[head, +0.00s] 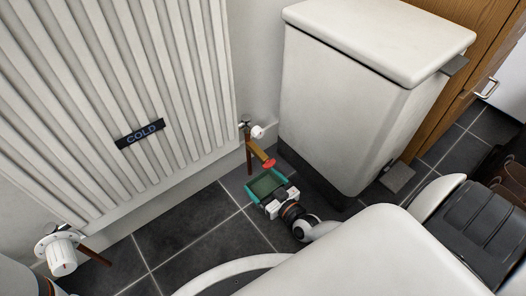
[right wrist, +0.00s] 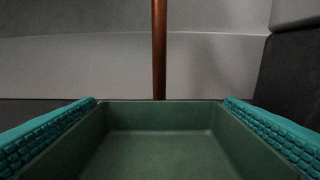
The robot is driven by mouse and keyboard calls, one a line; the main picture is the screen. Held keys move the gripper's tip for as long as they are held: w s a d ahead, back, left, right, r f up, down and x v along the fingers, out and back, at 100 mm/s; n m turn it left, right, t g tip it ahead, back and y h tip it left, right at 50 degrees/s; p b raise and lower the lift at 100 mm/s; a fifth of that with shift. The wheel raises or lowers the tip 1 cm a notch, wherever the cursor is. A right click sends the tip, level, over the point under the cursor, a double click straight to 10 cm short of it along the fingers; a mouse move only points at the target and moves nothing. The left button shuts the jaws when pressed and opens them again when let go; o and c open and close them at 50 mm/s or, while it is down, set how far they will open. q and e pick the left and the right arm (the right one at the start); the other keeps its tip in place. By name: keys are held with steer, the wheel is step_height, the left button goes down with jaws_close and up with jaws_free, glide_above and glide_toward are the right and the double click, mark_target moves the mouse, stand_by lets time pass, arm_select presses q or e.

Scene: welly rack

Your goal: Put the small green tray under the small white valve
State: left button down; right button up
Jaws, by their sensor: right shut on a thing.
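The small green tray (head: 266,185) is between the teal fingers of my right gripper (head: 265,183), which is shut on it. In the right wrist view the tray (right wrist: 160,148) looks level and empty, with a finger along each side. The small white valve (head: 257,132) is at the radiator's lower right corner, on a copper pipe (head: 249,160). The tray is low, just on the near side of this pipe. The pipe (right wrist: 159,50) shows beyond the tray's far rim. I cannot tell whether the tray touches the floor. My left gripper is not in view.
A brass piece with a red end (head: 268,163) sticks out from the pipe just above the tray. A white bin (head: 345,105) stands close on the right. The ribbed radiator (head: 130,90) bears a COLD sign (head: 140,133). A larger white valve (head: 62,255) is at lower left. Tiles (head: 185,220) left of the tray are clear.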

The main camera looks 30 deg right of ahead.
steer(key=shift+r, duration=0.15)
steer(key=o, duration=0.7)
steer(key=shift+s+r, duration=0.1)
steer(key=shift+s, duration=0.1)
steer(key=s+p, duration=0.2)
steer(key=s, duration=0.1)
steer(key=s+p, duration=0.1)
steer(key=s, duration=0.3)
steer(key=s+p, duration=0.2)
steer(key=s, duration=0.1)
steer(key=shift+s+d+r+p, duration=0.3)
steer(key=shift+d, duration=0.05)
steer(key=shift+s+f, duration=0.1)
steer(key=shift+s, duration=0.45)
